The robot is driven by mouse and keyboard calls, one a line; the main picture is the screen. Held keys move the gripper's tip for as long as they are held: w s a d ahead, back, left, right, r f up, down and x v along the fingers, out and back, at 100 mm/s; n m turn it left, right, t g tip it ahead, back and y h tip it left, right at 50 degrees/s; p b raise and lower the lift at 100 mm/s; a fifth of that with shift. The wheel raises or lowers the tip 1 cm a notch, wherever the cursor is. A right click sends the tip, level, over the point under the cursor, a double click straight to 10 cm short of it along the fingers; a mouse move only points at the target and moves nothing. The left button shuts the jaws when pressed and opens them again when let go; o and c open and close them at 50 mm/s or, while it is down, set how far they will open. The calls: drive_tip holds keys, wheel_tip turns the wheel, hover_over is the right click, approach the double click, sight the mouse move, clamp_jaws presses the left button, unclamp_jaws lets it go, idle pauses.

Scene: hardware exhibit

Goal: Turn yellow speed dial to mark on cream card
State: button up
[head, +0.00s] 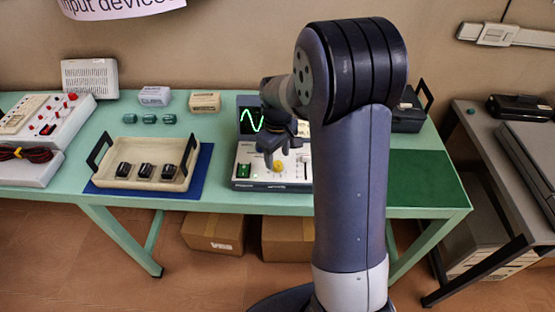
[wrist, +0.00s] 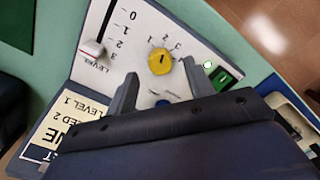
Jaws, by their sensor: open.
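The yellow speed dial (wrist: 160,61) sits on a white panel with a dark mark on its face and small numerals around it. It also shows in the head view (head: 278,166). My gripper (wrist: 160,69) is open, its two fingers pointing toward the dial from either side. I cannot tell whether they touch it. In the head view my gripper (head: 271,158) is over the panel, just above the dial. The cream card (wrist: 68,118) shows "LEVEL 1" and "ED 2"; part of its text is hidden by my gripper. In the head view my arm mostly covers the card.
A level slider (wrist: 92,48) and a green switch (wrist: 222,77) flank the dial. A screen with a green wave (head: 250,121) stands behind the panel. A tray with black blocks (head: 185,184) is to the left. A bare green mat (head: 425,176) lies to the right.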

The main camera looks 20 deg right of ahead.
sight(277, 164)
wheel_tip(277, 164, up, 8)
idle(0.5)
wheel_tip(277, 164, down, 11)
drive_tip(key=shift+r, duration=0.1)
idle(0.4)
drive_tip(key=shift+r, duration=0.15)
